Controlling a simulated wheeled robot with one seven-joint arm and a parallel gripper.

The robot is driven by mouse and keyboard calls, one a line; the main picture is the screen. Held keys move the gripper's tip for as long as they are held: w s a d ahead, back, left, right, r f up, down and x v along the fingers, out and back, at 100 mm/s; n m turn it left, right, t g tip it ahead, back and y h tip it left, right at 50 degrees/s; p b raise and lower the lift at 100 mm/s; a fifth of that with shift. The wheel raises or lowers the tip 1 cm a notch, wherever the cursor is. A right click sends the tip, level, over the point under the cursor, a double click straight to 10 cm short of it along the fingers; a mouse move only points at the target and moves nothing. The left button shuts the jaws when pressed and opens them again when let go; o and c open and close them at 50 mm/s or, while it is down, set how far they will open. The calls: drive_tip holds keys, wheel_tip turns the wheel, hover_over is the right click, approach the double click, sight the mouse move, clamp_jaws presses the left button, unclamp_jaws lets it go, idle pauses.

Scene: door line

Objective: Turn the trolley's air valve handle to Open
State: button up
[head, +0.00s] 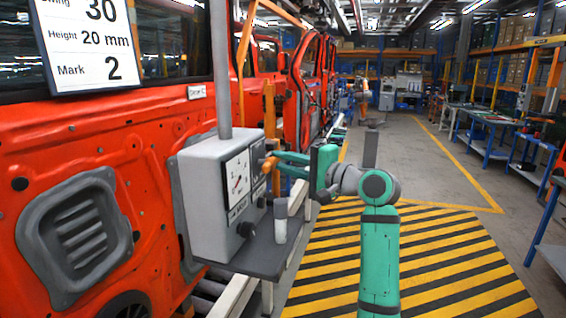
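The grey valve box (205,200) stands on a dark shelf in front of the red door panel, at the left centre of the head view. Its right-hand face carries a white gauge (237,184) with a red needle and dark plates with small markings. An orange handle (268,164) sticks out from this face near its top right. My green gripper (280,161) reaches in from the right, with its fingertips at the orange handle. The fingertips overlap the handle in this view, so I cannot tell whether they grip it. The handle's position labels are too small to read.
Black knobs (246,229) sit low on the box. A light grey cylinder (281,222) stands on the shelf (262,255) beside it. A grey pole rises above the box. The striped floor (430,265) to the right is clear; blue workbenches (490,125) line the far right.

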clamp_jaws()
drive_tip(key=shift+s+a+r+n+g+y, duration=0.15)
drive_tip(key=shift+s+r+n+g+y, duration=0.8)
drive_tip(key=shift+n, duration=2.75)
drive_tip(key=shift+a+n+g+y, duration=0.15)
drive_tip(key=shift+n+g+y, duration=0.45)
drive_tip(key=shift+n+y, duration=2.05)
drive_tip(key=shift+s+a+r+n+g+y, duration=0.2)
drive_tip(key=shift+s+r+n+g, duration=0.45)
drive_tip(key=shift+n, duration=4.1)
drive_tip(key=shift+w+f, duration=0.15)
drive_tip(key=shift+f, duration=0.05)
drive_tip(key=o, duration=0.7)
unclamp_jaws()
drive_tip(key=shift+c, duration=0.2)
